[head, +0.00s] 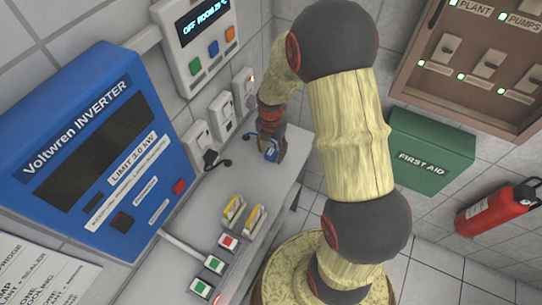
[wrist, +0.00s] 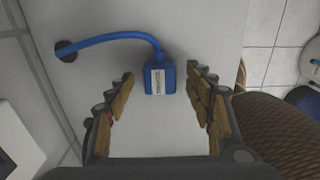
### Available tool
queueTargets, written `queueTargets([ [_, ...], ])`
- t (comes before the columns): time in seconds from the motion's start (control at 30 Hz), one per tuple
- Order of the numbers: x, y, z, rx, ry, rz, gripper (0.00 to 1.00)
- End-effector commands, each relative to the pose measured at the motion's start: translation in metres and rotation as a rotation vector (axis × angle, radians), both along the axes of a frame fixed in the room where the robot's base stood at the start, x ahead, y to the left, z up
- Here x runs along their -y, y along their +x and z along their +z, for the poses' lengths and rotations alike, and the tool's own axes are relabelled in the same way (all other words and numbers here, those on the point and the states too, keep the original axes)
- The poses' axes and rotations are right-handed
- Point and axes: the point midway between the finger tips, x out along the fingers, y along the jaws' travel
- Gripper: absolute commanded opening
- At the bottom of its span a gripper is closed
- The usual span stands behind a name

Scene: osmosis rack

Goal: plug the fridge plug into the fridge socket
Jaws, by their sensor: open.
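A blue plug (wrist: 167,67) with a white label lies on the pale bench top (wrist: 110,25). The label is too small to read, so I cannot tell for certain that it is the fridge plug. Its blue cable (wrist: 110,38) runs left to a dark hole. My gripper (head: 268,147) is open over the bench, with one finger on each side of the plug in the wrist view and no visible grip on it. White wall sockets (head: 198,137), (head: 222,112), (head: 243,85) line the wall to the left; their labels cannot be read.
A black plug and cable (head: 213,159) is by the nearest socket. The blue inverter (head: 100,150) and the display panel (head: 205,45) are on the wall. A green first aid box (head: 425,150) is at the right.

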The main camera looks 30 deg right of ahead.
Motion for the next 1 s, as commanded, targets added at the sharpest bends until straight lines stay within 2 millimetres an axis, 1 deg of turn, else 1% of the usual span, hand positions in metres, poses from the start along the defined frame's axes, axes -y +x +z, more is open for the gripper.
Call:
queueTargets([
  [0.03,0.0001,0.0003,-0.0078,0.0,0.0,0.0,0.53],
  [0.1,0.0001,0.0005,-0.0119,0.001,0.0,0.0,0.53],
  [0.43,0.0002,0.0006,-0.0116,0.001,0.0,0.0,0.53],
  [1.0,0.0002,0.0004,-0.0115,0.001,0.0,0.0,0.21],
])
